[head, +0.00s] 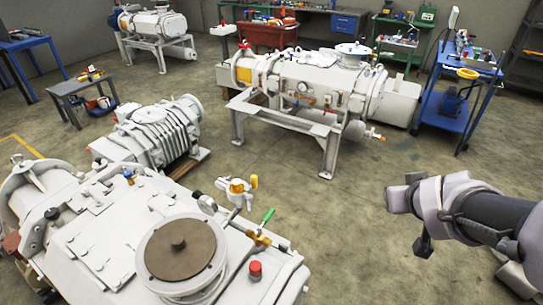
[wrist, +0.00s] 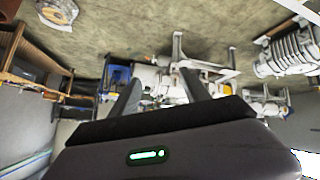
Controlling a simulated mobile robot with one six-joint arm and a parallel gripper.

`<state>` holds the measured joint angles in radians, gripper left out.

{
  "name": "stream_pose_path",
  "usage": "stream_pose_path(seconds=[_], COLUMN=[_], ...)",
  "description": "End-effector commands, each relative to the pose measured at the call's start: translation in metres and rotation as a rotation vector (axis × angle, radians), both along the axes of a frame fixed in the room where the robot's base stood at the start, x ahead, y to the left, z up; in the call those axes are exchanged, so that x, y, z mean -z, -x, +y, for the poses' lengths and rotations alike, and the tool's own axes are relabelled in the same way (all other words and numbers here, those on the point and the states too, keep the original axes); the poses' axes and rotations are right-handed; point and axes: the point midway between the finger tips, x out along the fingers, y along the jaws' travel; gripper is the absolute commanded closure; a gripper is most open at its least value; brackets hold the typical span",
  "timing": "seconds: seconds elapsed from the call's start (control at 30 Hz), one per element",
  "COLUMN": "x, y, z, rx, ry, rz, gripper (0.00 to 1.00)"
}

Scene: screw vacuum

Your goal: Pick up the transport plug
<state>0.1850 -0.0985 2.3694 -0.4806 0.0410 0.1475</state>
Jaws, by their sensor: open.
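The near grey screw vacuum pump (head: 100,235) fills the lower left of the head view. A brown round disc with a central knob (head: 178,250) lies on its round top flange, and a red cap (head: 255,271) sits to the right of it. I cannot tell for sure which of these is the transport plug. My gripper (head: 408,216) is at the right, over open floor, well apart from the pump. It is open and empty. In the wrist view its two dark fingers (wrist: 160,92) are spread and point at distant machines.
A green-handled valve (head: 266,222) and a white-and-yellow fitting (head: 238,190) rise at the near pump's right edge. A large pump on a frame (head: 318,80) stands behind. A blue cart (head: 460,100) is at the back right. The floor between is clear.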

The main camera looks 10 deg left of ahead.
Motion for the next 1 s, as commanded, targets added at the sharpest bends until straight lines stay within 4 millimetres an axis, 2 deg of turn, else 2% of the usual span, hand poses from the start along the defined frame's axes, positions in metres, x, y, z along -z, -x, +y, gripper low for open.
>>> stream_pose_path(seconds=[0.1,0.17,0.23,0.27,0.3,0.37,0.4,0.43,0.53,0.6,0.63,0.7,0.77,1.0], x=[0.026,0.046,0.080,0.097,0.124,0.165,0.187,0.199,0.218,0.220,0.220,0.219,0.219,0.221], y=[-0.044,-0.064,-0.082,-0.086,-0.085,-0.066,-0.043,-0.022,0.048,0.085,0.096,0.111,0.115,0.106], z=[-0.003,0.002,0.016,0.025,0.042,0.071,0.092,0.105,0.136,0.144,0.146,0.150,0.160,0.231], rx=[-0.168,-0.289,-0.461,-0.549,-0.680,-0.886,-1.019,-1.107,-1.324,-1.410,-1.432,-1.466,-1.480,-1.481], ry=[0.077,0.101,0.100,0.085,0.046,-0.057,-0.150,-0.225,-0.466,-0.589,-0.626,-0.678,-0.693,-0.691], rz=[-0.033,-0.055,-0.083,-0.099,-0.124,-0.172,-0.214,-0.250,-0.368,-0.437,-0.458,-0.490,-0.499,-0.496], gripper=[0.46,0.46,0.46,0.46,0.46,0.46,0.46,0.46,0.46,0.46,0.46,0.46,0.46,0.46])
